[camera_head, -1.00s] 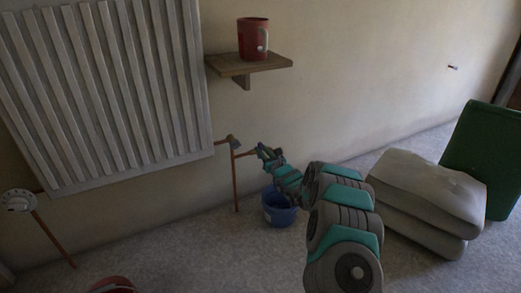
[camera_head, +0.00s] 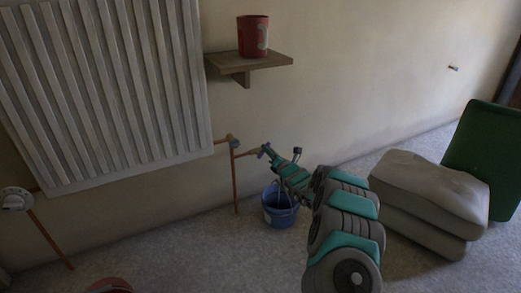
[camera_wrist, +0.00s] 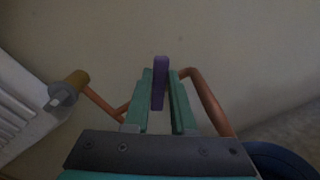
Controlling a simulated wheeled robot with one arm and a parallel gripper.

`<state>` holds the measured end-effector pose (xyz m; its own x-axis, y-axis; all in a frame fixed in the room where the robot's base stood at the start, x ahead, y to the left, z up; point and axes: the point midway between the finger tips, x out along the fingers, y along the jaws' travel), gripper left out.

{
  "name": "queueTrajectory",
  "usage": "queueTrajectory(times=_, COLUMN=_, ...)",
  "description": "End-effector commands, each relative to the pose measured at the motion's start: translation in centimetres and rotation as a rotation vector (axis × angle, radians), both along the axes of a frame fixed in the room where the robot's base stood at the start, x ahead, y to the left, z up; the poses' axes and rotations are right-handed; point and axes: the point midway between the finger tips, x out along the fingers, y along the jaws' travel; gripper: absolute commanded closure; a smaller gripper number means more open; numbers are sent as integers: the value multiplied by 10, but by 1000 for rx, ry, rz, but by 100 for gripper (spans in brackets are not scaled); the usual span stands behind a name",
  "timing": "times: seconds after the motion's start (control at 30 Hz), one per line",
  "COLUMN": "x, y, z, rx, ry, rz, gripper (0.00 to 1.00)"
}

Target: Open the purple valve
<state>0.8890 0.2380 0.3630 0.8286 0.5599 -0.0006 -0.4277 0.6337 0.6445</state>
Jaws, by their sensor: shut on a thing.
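The purple valve handle (camera_wrist: 160,84) stands between the two teal fingers of my gripper (camera_wrist: 159,103) in the wrist view. The fingers are shut on it from both sides, and its top sticks out beyond them. Copper pipe shows on both sides of the handle. In the head view my gripper (camera_head: 266,151) reaches the end of the short copper pipe below the shelf. The handle is too small and covered there to make out clearly.
A white radiator (camera_head: 105,95) hangs at left, with a pipe fitting (camera_head: 232,141) at its lower corner. A blue bucket (camera_head: 280,214) stands below my gripper. Grey cushions (camera_head: 430,195) and a green panel (camera_head: 488,155) are at right.

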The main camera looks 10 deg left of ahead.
Motion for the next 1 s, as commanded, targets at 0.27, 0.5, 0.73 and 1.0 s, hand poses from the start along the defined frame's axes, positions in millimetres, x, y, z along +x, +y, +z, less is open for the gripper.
queueTrajectory(times=0.27, x=2, y=-4, z=-12, rx=176, ry=120, rz=0, gripper=100)
queueTrajectory(times=0.5, x=5, y=-8, z=-23, rx=414, ry=285, rz=1, gripper=100)
queueTrajectory(times=0.73, x=7, y=-11, z=-29, rx=566, ry=389, rz=1, gripper=100)
queueTrajectory(times=1.0, x=8, y=-11, z=-28, rx=577, ry=394, rz=0, gripper=100)
